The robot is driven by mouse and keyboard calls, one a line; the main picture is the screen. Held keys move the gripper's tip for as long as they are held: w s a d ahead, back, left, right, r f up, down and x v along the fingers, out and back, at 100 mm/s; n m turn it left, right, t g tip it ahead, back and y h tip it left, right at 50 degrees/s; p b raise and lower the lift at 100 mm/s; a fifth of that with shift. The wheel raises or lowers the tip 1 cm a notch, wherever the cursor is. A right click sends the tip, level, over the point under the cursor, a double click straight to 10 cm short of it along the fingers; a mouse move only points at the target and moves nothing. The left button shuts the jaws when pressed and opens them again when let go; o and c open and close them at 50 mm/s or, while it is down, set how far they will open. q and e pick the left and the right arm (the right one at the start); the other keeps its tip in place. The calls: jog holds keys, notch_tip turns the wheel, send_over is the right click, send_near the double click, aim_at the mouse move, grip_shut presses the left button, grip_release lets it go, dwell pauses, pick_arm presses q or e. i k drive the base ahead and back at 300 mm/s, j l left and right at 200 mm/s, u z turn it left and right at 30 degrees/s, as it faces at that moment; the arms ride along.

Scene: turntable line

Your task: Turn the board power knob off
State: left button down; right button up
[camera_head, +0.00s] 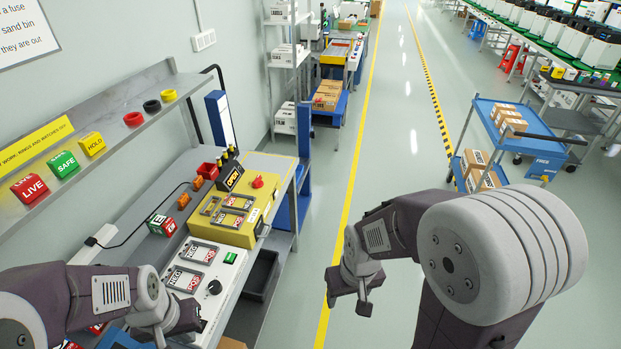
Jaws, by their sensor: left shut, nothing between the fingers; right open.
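A white board (231,271) on the bench carries a round black knob (214,287), a small green button (230,258) and two framed label panels. A yellow unit (236,234) behind it has a red knob (257,182) on top. Which knob is the board power knob, I cannot tell from labels, and I cannot read either knob's setting. My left gripper (188,322) is shut and empty at the board's near end, in front of the black knob and apart from it. My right gripper (354,294) is open and empty over the aisle, right of the bench.
A shelf (110,140) above the bench holds red LIVE, green SAFE and yellow HOLD blocks and several rings. A red-and-green cube (162,225) and orange pieces lie left of the yellow unit. A blue cart (510,130) stands right; the aisle floor is clear.

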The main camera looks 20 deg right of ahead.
aim_at(257, 184)
jog(key=i+l+u, duration=0.95)
jog(key=l, duration=0.2)
jog(key=l+u, duration=0.2)
jog(key=l, duration=0.15)
jog(key=i+l+u, duration=0.25)
jog(key=l, duration=0.2)
jog(key=k+j, duration=0.05)
